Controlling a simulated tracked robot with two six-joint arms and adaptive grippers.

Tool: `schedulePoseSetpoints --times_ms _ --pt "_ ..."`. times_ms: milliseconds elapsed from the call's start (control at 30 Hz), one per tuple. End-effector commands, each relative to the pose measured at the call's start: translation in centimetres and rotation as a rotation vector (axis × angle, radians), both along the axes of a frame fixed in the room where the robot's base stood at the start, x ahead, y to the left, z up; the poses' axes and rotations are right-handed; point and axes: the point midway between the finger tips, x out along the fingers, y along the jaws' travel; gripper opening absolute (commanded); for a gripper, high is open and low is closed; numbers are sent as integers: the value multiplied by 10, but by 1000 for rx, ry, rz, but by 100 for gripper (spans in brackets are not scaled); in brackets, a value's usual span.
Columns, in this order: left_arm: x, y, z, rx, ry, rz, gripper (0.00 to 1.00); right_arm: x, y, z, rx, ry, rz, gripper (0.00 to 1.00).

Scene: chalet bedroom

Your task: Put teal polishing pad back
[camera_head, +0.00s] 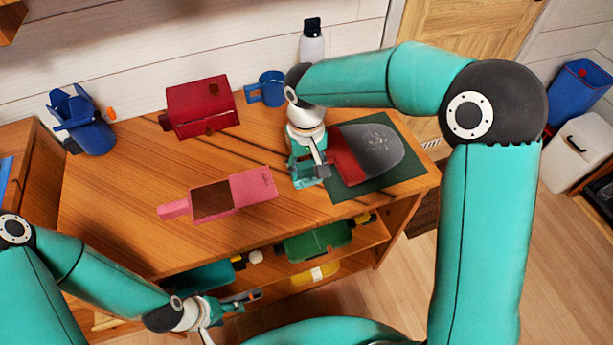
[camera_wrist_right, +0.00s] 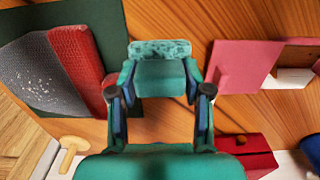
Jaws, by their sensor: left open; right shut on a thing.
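The teal polishing pad (camera_wrist_right: 160,49) shows in the right wrist view as a mottled teal strip across my fingertips. My right gripper (camera_wrist_right: 160,76) is shut on it. In the head view my right gripper (camera_head: 309,172) points down over the wooden table, just left of the dark green mat (camera_head: 345,193); there the pad is hard to tell from the teal fingers. My left gripper (camera_head: 243,299) is open and empty, low in front of the table's shelves.
A red and grey shoe-like thing (camera_head: 382,148) lies on the mat. A pink open box (camera_head: 255,187), a red box (camera_head: 203,105), a blue mug (camera_head: 270,88) and a blue container (camera_head: 88,132) stand on the table. The shelf below holds a green case (camera_head: 314,242) and a yellow thing (camera_head: 314,273).

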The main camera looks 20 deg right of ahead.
Motion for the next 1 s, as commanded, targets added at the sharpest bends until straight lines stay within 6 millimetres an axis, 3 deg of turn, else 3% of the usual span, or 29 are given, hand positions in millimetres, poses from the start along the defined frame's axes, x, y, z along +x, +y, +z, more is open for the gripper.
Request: schedulePoseSetpoints --times_ms 333,733,767,900,1000 --pt "0 0 1 0 0 0 58 -1 -1 -40 0 4 -1 16" --pt "0 0 -2 0 0 0 58 0 0 -47 1 0 -1 16" --pt "0 0 -1 0 0 0 58 0 0 -45 1 0 -1 54" --pt "0 0 0 0 0 0 58 0 0 -45 0 0 -1 74" --pt "0 0 0 0 0 0 58 0 0 -45 0 0 -1 74"
